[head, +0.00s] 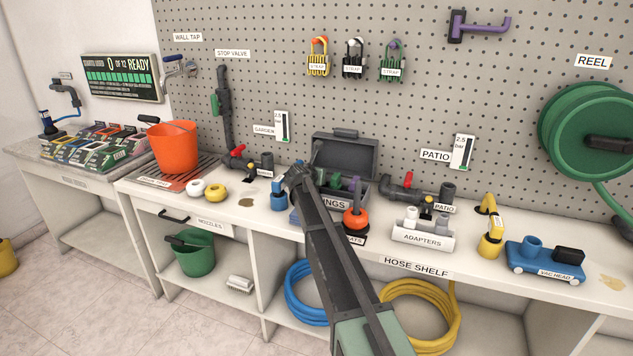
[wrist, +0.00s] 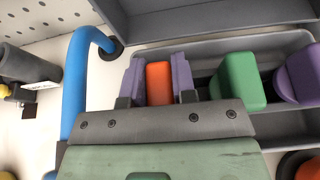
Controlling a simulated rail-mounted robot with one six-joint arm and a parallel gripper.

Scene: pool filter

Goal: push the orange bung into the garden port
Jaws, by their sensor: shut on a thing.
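The orange bung (wrist: 159,84) sits between the two purple-padded fingers of my gripper (wrist: 158,76) in the wrist view, and the gripper is shut on it. It is over or in the left end of the grey bungs case (wrist: 210,48); I cannot tell whether it is clear of the case. In the head view my gripper (head: 292,176) is at the case's left side, and the bung is hidden there. A dark pipe also shows at the left of the wrist view (wrist: 28,66).
A green bung (wrist: 238,82) and a purple bung (wrist: 300,75) are to the right in the case. A blue hooked fitting (wrist: 78,75) stands close on the left. The case's raised lid (head: 345,155) is behind. The patio port (head: 448,190) is further right.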

